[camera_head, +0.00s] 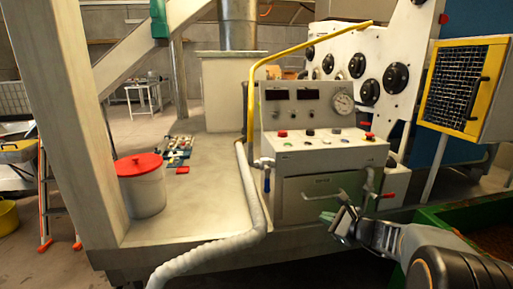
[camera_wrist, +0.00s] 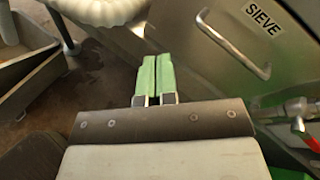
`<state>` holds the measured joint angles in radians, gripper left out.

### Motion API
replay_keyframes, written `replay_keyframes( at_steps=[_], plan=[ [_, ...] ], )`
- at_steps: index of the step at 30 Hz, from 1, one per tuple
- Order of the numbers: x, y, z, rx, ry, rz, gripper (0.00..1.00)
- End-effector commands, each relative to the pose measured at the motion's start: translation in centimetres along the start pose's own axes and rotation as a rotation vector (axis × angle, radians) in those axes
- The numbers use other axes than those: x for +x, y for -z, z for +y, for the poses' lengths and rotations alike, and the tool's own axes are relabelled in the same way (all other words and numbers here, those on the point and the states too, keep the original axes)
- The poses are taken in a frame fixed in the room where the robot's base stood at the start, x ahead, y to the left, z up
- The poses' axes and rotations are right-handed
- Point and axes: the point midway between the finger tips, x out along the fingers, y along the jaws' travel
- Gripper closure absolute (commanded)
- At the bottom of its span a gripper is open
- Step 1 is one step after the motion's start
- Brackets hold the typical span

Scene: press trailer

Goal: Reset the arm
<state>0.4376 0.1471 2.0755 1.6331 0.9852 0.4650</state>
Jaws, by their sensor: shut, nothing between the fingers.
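My gripper (camera_head: 334,217) is at the right of the head view, in front of the lower part of a grey control machine (camera_head: 310,160). In the wrist view its two green fingers (camera_wrist: 153,72) lie side by side, closed together with nothing between them. A metal drawer marked SIEVE (camera_wrist: 225,20) with a bar handle (camera_wrist: 235,45) is to the right of the fingers, apart from them in the wrist view. My arm reaches in from the lower right of the head view.
A red-handled valve (camera_wrist: 305,130) is right of my gripper. A ribbed pale hose (camera_head: 250,215) runs down the platform's front. A white bucket with red lid (camera_head: 140,183) stands left. A green-edged bin (camera_head: 450,212) is at right. A yellow rail (camera_head: 290,50) arches above.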

Motion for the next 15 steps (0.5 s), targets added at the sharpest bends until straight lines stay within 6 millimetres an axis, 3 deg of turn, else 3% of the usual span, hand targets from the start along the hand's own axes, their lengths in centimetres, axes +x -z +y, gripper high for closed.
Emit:
replay_keyframes(
  at_steps=[1,6,10,15],
  plan=[
    [-1.1,-4.8,1.6,-0.153,-0.115,0.023,1.00],
    [-5.1,-11.1,8.6,-0.687,-0.488,0.102,1.00],
    [-9.3,-13.6,11.7,-1.083,-0.732,0.144,1.00],
    [-14.2,-15.3,12.8,-1.508,-0.974,0.184,1.00]
  ],
)
